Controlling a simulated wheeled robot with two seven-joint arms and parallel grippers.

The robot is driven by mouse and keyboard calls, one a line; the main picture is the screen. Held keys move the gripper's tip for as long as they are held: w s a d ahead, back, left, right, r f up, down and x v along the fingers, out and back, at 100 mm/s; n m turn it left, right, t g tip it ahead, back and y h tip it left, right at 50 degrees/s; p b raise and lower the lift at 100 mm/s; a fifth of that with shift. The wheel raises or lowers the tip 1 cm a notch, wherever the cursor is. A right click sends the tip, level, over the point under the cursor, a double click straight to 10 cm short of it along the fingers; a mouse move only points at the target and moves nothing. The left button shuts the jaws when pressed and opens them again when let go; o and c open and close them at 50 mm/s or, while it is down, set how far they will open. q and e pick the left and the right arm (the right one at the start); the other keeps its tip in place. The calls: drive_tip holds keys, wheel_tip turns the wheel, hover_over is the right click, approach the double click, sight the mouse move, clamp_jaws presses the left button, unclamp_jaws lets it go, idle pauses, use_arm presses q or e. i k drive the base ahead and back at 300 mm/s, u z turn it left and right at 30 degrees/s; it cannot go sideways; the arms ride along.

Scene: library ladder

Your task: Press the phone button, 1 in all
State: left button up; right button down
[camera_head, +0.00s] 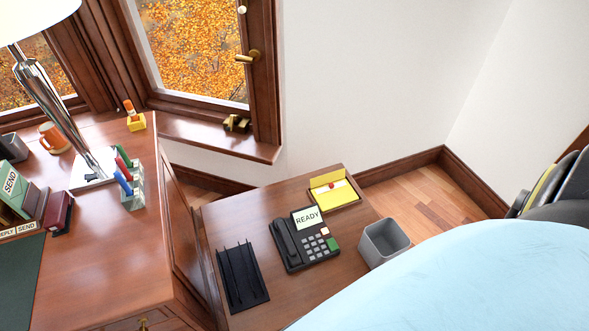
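A black desk phone (304,238) sits on the lower wooden side table. Its handset (285,239) rests in the cradle on the left side. A small display (307,217) reading READY stands at its upper end. The keypad has several pale keys (316,243), with a small red key near the upper right and a green button (333,244) at the right edge. Neither of my grippers shows in the head view.
A black slotted tray (242,276) lies left of the phone, and a yellow box (333,190) behind it. A grey bin (383,243) stands at the right. The higher desk (110,260) is at the left. A large light-blue surface (470,285) fills the lower right.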

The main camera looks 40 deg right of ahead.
sight(331, 243)
drive_tip(key=u, duration=0.1)
drive_tip(key=k, duration=1.75)
drive_tip(key=z, duration=0.6)
drive_tip(key=i, duration=1.7)
drive_tip(key=z, duration=0.05)
